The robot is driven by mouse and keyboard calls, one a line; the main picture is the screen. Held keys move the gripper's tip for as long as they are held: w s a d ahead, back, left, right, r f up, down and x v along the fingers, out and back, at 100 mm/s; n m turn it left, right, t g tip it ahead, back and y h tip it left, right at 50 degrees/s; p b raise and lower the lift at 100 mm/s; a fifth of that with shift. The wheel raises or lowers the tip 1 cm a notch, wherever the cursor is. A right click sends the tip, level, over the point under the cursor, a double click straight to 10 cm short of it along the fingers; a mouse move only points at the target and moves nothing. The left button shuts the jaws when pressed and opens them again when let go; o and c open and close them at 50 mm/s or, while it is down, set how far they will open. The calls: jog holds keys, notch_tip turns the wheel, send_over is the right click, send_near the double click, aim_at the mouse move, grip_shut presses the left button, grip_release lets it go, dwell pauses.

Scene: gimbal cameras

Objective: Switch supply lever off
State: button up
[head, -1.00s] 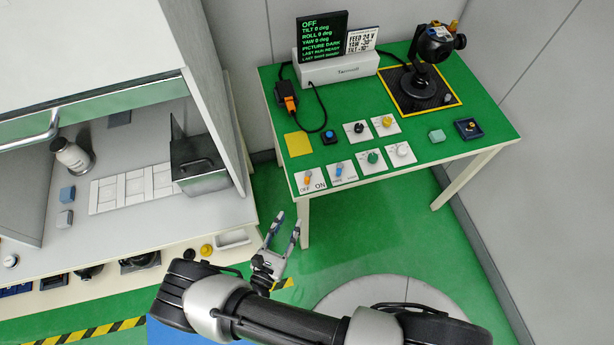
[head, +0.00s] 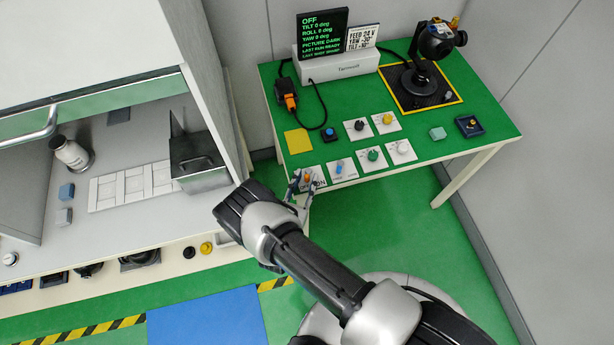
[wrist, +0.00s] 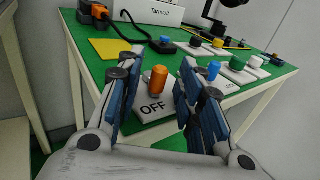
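The supply lever, a small orange lever (wrist: 158,80) on a white plate, stands at the near left corner of the green table (head: 405,140). In the wrist view it rises between my fingers, with the word OFF on the plate (wrist: 153,108) in front of it; the ON word is hidden there. My gripper (head: 304,185) is at the plate in the head view, and its fingers (wrist: 157,75) are spread apart on both sides of the lever. No contact with the lever shows. The screen (head: 320,33) reads OFF.
A second plate with a blue lever (head: 339,169) is close on the right. Knobs (head: 373,154) and a blue button (head: 328,134) are behind. A gimbal camera (head: 436,42) stands at the back right. A cabinet (head: 215,185) with a bottle (head: 70,153) is on the left.

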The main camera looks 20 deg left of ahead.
jog(key=shift+w, duration=1.05)
